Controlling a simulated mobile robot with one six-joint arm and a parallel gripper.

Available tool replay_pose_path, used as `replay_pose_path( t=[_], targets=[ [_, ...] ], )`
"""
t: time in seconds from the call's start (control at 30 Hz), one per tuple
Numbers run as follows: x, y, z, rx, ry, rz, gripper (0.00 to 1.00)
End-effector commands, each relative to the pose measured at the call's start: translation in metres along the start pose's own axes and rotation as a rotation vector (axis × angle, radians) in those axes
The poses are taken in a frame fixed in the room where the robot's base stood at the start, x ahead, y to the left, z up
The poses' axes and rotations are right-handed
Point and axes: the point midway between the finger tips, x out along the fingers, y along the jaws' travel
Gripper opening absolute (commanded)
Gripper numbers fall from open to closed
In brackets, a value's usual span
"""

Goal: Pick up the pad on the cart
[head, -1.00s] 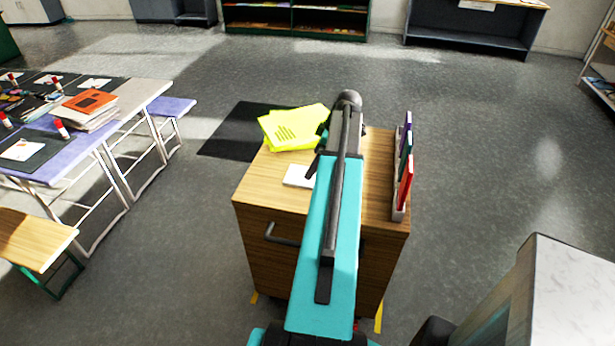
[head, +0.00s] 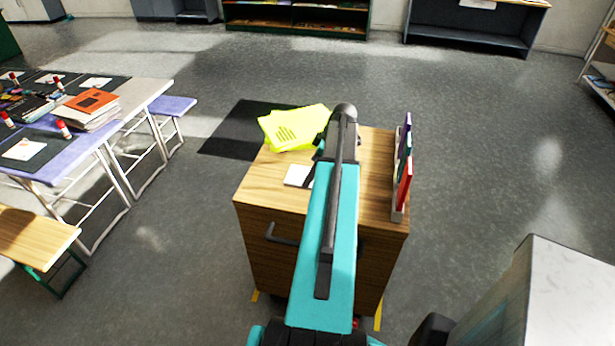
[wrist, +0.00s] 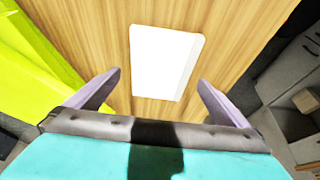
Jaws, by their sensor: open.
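The white pad (head: 298,175) lies flat on the wooden top of the cart (head: 265,190), left of my arm in the head view. In the wrist view the pad (wrist: 163,62) lies on the wood just beyond my gripper (wrist: 158,92), roughly centred between the two fingers. The gripper is open and empty, above the cart top. Its fingers stand apart on either side of the pad's near end, and no contact with the pad shows. In the head view my arm hides most of the gripper.
Yellow sheets (head: 290,128) lie at the cart's back left; their yellow also fills the left of the wrist view. A rack of upright books (head: 403,170) stands along the cart's right edge. A table (head: 75,160) with books stands at left. The floor right of the cart is open.

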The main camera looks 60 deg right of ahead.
Motion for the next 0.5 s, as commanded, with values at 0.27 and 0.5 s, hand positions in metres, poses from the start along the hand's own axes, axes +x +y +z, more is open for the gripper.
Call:
replay_pose_path(
  t=[0.27,0.5],
  targets=[
    [0.022,-0.001,0.001,0.0,0.0,0.0,1.0],
    [0.029,-0.001,0.001,0.0,0.0,0.001,1.0]
  ],
)
